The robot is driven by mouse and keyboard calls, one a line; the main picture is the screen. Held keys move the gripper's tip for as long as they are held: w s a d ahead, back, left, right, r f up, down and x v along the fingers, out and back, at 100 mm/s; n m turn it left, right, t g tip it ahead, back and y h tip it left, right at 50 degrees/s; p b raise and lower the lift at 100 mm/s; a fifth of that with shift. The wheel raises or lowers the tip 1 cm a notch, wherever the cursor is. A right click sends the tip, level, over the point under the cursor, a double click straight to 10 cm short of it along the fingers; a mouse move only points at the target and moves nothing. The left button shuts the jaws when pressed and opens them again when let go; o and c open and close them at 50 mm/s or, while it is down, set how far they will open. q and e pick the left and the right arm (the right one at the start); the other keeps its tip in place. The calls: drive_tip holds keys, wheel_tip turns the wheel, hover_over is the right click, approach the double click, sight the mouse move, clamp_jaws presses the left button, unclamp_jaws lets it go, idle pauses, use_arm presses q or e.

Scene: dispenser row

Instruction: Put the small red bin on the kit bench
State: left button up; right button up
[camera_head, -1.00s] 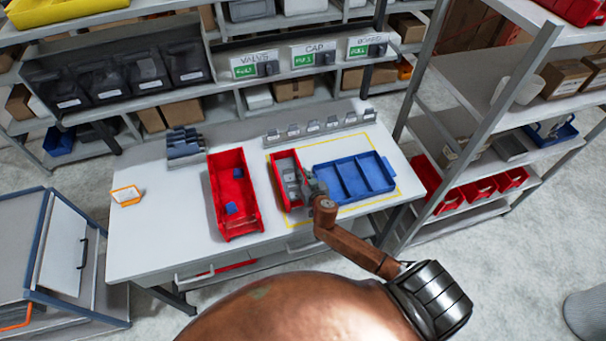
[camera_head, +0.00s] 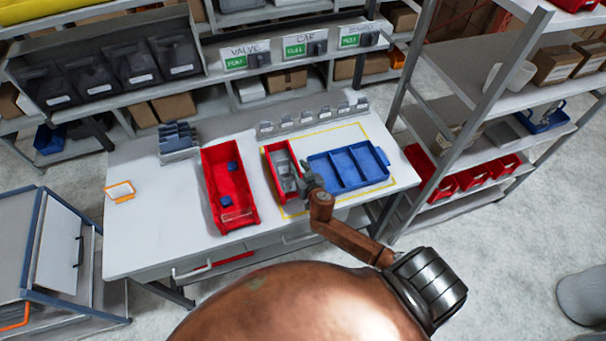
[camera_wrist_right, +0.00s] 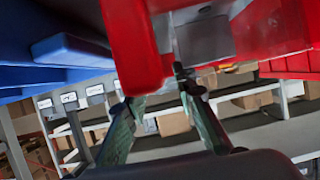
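The small red bin (camera_head: 269,160), with grey parts inside, stands on the white bench (camera_head: 150,235), inside the left part of a yellow outline. A larger red bin (camera_head: 211,190) holding blue pieces stands left of it. A blue divided tray (camera_head: 349,168) is close on its right. My right gripper (camera_head: 308,184) is at the small bin's right front side, between bin and tray. In the right wrist view its fingers (camera_wrist_right: 157,88) are apart, with the small bin's red wall (camera_wrist_right: 135,45) at and between their tips; firm contact cannot be told. My left gripper is out of view.
A row of small grey holders (camera_head: 312,121) stands behind the outline, and a grey rack (camera_head: 178,142) stands behind the large bin. An orange-framed card (camera_head: 120,191) lies at the left. Shelving (camera_head: 480,120) rises at the right. The bench's left front is clear.

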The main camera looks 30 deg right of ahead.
drive_tip(key=v, duration=1.1)
drive_tip(key=shift+d+b, duration=0.1)
drive_tip(key=shift+b, duration=0.2)
drive_tip(key=shift+f, duration=0.1)
